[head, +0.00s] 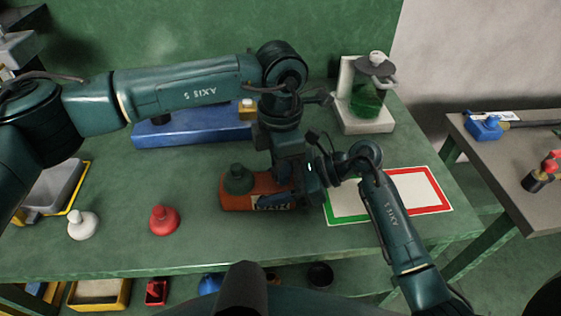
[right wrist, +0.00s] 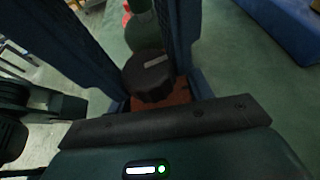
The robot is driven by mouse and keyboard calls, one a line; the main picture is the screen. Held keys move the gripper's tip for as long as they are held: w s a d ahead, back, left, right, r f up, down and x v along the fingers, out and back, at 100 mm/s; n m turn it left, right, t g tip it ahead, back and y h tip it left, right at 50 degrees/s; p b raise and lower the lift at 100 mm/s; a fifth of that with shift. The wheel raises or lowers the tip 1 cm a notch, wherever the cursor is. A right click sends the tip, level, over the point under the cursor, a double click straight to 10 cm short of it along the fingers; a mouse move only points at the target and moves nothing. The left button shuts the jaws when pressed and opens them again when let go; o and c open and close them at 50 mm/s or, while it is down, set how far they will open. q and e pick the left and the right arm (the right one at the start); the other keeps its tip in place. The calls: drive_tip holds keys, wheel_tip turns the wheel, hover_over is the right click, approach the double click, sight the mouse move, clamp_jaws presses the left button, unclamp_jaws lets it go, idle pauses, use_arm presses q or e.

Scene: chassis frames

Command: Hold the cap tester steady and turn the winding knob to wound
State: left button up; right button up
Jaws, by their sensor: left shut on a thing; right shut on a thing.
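The cap tester (head: 232,204) is an orange block lying on the green bench, with a dark green dome (head: 238,178) on its left end and a dark label on its front. My left gripper (head: 283,184) reaches down from above and is shut on the tester's right part; the contact is mostly hidden. My right gripper (head: 298,192) comes in from the right, crowded against the left one. In the right wrist view its fingers are shut on the dark winding knob (right wrist: 150,78), which has a pale grey mark on top. The orange body shows below the knob.
A red bulb (head: 164,220) and a white bulb (head: 82,224) stand left of the tester. A blue block (head: 190,132) lies behind. A red, white and green bordered mat (head: 432,190) lies at right. A jar stand (head: 363,124) is at the back right.

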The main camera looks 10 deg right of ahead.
use_arm(q)
drive_tip(key=m, duration=0.3)
drive_tip(key=o, duration=0.7)
drive_tip(key=shift+r, duration=0.15)
wheel_tip(320, 180, up, 12)
idle(0.5)
use_arm(e)
drive_tip(key=o, duration=1.3)
drive_tip(key=shift+d, duration=0.1)
